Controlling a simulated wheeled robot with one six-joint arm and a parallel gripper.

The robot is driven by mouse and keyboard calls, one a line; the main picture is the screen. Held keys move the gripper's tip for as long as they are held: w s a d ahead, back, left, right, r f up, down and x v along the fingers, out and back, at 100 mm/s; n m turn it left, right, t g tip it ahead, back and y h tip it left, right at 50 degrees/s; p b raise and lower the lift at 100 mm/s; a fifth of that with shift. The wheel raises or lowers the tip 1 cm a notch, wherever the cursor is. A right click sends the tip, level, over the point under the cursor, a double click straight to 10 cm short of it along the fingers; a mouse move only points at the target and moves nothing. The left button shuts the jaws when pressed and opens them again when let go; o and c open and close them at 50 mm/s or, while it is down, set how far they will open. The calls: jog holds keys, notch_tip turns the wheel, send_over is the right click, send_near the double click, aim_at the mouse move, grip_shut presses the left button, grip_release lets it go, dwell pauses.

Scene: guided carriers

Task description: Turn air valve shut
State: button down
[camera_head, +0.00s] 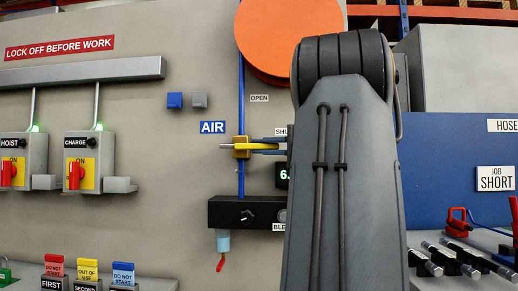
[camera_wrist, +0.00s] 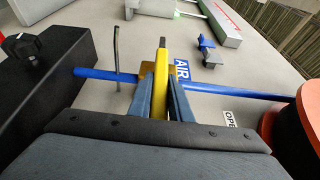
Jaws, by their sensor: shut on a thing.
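The air valve has a brass body (camera_head: 240,153) on a vertical blue pipe (camera_head: 241,95), beside the blue AIR label (camera_head: 212,127). Its yellow lever (camera_head: 228,146) lies about level, crosswise to the pipe, in the head view. My gripper (camera_head: 262,145) comes in from the right and has its fingers on either side of the lever. In the wrist view my gripper (camera_wrist: 160,100) is shut on the yellow lever (camera_wrist: 161,72), with the brass body (camera_wrist: 146,72) just beyond. An OPEN label (camera_head: 259,98) is above; a partly hidden label reading "SHU" (camera_head: 280,132) is near the fingers.
A black box with a knob (camera_head: 248,214) sits below the valve, and an orange round part (camera_head: 270,40) above. A display (camera_head: 282,175) is partly hidden by my arm. Hoist (camera_head: 12,143) and charge (camera_head: 76,143) switches are at left.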

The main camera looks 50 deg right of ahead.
jog(key=shift+f, duration=0.1)
jog(key=c, duration=1.6)
grip_release()
jog(key=shift+c, duration=0.2)
jog(key=shift+b+v, duration=0.5)
jog(key=shift+v, duration=3.4)
jog(key=shift+a, duration=0.1)
